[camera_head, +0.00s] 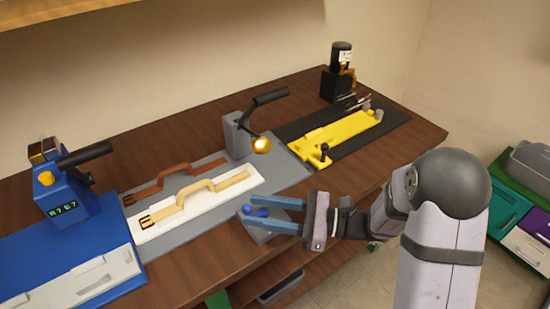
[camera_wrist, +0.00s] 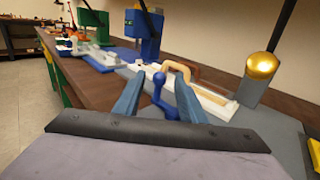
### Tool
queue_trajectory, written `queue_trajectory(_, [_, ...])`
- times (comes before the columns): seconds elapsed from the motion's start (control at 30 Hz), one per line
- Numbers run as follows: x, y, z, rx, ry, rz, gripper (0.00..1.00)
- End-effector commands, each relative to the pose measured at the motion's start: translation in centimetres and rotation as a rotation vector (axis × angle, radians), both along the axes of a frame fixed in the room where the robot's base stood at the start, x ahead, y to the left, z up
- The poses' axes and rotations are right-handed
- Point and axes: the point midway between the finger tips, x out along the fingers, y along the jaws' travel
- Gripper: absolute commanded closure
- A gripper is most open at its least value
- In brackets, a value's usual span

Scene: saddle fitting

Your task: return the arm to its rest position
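My gripper (camera_head: 256,209) reaches left over the front edge of the workbench (camera_head: 335,185). Its two blue fingers are apart. They also show in the wrist view (camera_wrist: 159,92), with a blue crank-shaped handle (camera_wrist: 160,90) between them in the picture. In the head view, the handle's blue knob (camera_head: 258,211) sits by the fingertips, above a small grey block (camera_head: 262,232). Gaps show on both sides of the handle in the wrist view, and I cannot tell whether any finger touches it. No object appears gripped. My arm extends in from the right.
A white board (camera_head: 160,236) with a tan strap (camera_head: 205,195) lies left of my gripper, a brown strap (camera_head: 175,172) behind it. A grey post (camera_head: 237,136) carries a black lever and gold ball (camera_head: 262,145). A yellow fixture (camera_head: 340,135) and blue machine (camera_head: 70,205) stand nearby.

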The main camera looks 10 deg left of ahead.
Motion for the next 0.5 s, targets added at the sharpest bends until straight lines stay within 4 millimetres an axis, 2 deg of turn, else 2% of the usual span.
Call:
queue_trajectory(0.13, [-0.1, -0.4, 0.3, -0.021, -0.019, -0.001, 0.63])
queue_trajectory(0.27, [-0.8, -1.6, 0.6, -0.102, -0.079, 0.007, 0.63])
queue_trajectory(0.37, [-2.6, -2.6, 0.5, -0.209, -0.154, 0.065, 0.63])
queue_trajectory(0.5, [-7.0, -4.2, -0.6, -0.385, -0.278, 0.243, 0.63])
